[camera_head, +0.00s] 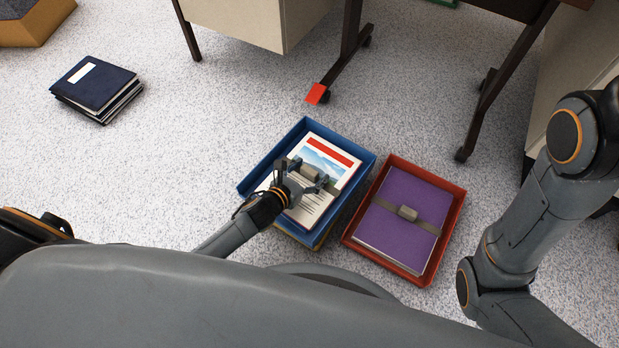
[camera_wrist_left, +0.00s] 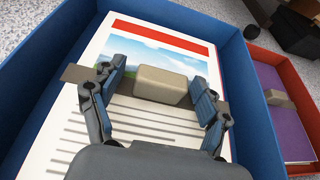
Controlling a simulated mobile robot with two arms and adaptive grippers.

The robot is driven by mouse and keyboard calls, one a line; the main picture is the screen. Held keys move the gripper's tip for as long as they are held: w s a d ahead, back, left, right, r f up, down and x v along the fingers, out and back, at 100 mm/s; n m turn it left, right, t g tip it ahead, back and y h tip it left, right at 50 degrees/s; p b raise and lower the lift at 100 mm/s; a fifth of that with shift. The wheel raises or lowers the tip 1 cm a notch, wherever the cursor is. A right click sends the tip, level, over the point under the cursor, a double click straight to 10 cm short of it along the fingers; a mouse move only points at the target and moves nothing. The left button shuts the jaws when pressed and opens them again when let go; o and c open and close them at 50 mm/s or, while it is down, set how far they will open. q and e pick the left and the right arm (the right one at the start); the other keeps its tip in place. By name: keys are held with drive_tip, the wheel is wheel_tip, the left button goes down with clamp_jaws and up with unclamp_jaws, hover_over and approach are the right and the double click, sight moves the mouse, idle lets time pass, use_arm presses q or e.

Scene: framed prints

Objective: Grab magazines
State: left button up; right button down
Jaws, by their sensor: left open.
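A stack of magazines (camera_head: 327,148) with a red band and a landscape picture lies in a blue tray (camera_head: 361,177). A beige block (camera_head: 310,173) sits on the strap around it. My left gripper (camera_head: 309,171) is open over the stack. In the left wrist view its fingers (camera_wrist_left: 152,84) stand on either side of the beige block (camera_wrist_left: 161,86), with visible gaps. A purple stack (camera_head: 405,192) with a grey strap and block (camera_head: 407,213) lies in a red tray (camera_head: 458,207) to the right. My right gripper is not in view.
A dark blue stack of folders or books (camera_head: 93,83) lies on the carpet at the upper left. A red card (camera_head: 316,94) is by a desk leg (camera_head: 347,62) beyond the trays. Open carpet lies left of the blue tray.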

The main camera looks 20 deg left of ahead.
use_arm(q)
clamp_jaws()
drive_tip(key=shift+r, duration=0.2)
